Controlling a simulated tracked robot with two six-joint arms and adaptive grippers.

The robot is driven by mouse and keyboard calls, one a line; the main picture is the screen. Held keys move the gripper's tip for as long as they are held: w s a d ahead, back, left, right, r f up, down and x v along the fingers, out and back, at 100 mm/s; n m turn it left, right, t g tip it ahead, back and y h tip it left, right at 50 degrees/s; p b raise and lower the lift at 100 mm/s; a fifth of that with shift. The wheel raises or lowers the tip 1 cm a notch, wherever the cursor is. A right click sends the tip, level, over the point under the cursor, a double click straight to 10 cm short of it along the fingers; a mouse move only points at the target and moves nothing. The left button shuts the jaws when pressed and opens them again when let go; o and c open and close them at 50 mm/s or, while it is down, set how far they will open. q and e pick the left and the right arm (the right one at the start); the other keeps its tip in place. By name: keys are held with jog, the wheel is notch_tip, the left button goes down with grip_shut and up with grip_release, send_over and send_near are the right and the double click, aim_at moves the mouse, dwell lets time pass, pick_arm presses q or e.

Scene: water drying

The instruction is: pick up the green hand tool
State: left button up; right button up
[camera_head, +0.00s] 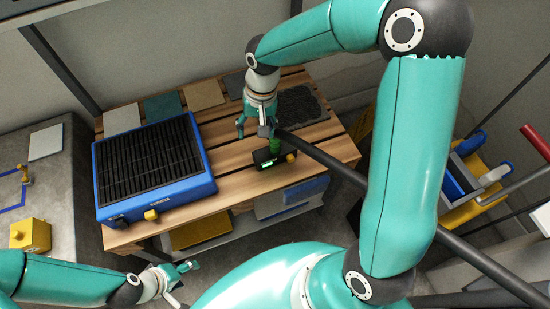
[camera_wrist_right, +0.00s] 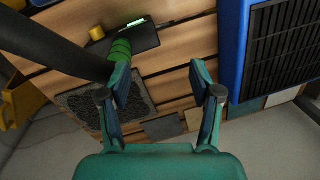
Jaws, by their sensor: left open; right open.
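The green hand tool (camera_head: 275,146) is on the wooden slatted table, at a small dark tray or block (camera_head: 262,157). In the right wrist view its ribbed green body (camera_wrist_right: 120,48) shows just beyond the left fingertip, with the dark flat piece (camera_wrist_right: 142,41) behind it. My right gripper (camera_head: 258,128) points down over the table, open, beside the green tool. In its wrist view the open fingers (camera_wrist_right: 160,72) have only bare wood between them, and the tool is outside them. My left gripper (camera_head: 182,272) is low in front of the table, open and empty.
A blue box with a black grille (camera_head: 150,165) stands on the table's left. A dark textured mat (camera_head: 301,104) and flat sample tiles (camera_head: 204,95) lie at the back. A dark pole (camera_head: 335,165) passes close to the right gripper. A yellow block (camera_head: 30,235) is far left.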

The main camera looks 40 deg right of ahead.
aim_at(275, 142)
jog(key=d+r+m+h+b, duration=0.2)
jog(key=d+r, duration=0.3)
jog(key=r, duration=0.3)
jog(key=f, duration=0.7)
jog(key=s+f+b, duration=0.1)
jog(key=f, duration=0.2)
jog(key=shift+d+f, duration=0.15)
jog(key=shift+f, duration=0.2)
jog(key=shift+s+a+f+b, duration=0.15)
jog(key=shift+f+b, duration=0.1)
jog(key=shift+f, duration=1.25)
jog(key=shift+w+a+f+b, duration=0.1)
jog(key=shift+f+b, duration=0.1)
jog(key=shift+f, duration=1.3)
grip_shut()
